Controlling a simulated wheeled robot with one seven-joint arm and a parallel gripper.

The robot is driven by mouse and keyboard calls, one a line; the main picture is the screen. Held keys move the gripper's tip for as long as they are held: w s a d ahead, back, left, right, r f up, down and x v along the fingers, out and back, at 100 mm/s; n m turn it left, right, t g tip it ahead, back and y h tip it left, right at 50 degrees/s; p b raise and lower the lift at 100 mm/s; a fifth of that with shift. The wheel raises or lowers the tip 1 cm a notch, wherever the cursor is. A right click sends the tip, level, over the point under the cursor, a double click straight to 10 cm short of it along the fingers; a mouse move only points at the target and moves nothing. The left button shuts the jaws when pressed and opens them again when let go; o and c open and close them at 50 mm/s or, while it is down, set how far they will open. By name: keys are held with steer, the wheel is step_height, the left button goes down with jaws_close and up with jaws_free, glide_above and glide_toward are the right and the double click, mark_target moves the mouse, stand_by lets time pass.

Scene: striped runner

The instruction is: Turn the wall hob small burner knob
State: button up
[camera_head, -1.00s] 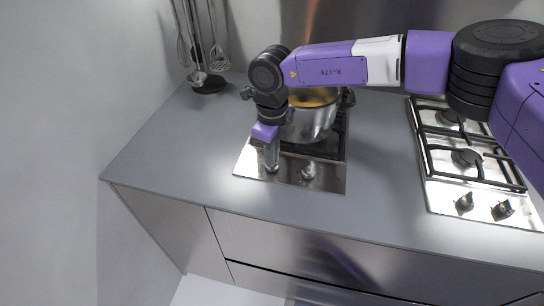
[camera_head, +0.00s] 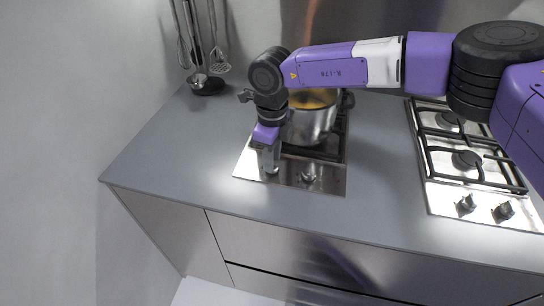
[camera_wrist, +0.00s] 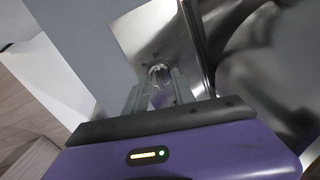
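The wall hob (camera_head: 247,168) is the left steel hob, close to the left wall. Two knobs sit on its front strip. The left knob (camera_head: 272,171) is under my gripper (camera_head: 269,168), partly hidden by it; the right knob (camera_head: 309,175) is in clear view. My gripper points down at the left knob. In the wrist view the knob (camera_wrist: 158,72) shows just beyond and between the two fingertips (camera_wrist: 160,84). The fingers are apart, and I see no clear contact with the knob. Which knob is for the small burner is not marked visibly.
A steel pot (camera_head: 312,118) stands on the wall hob right behind my gripper. A second hob (camera_head: 443,196) with black grates and two knobs lies to the right. The counter (camera_head: 385,190) between the hobs is clear.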

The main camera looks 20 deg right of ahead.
steer(key=shift+r, duration=0.1)
step_height(320, 180, up, 8)
steer(key=shift+f+b, duration=0.2)
steer(key=shift+b, duration=0.4)
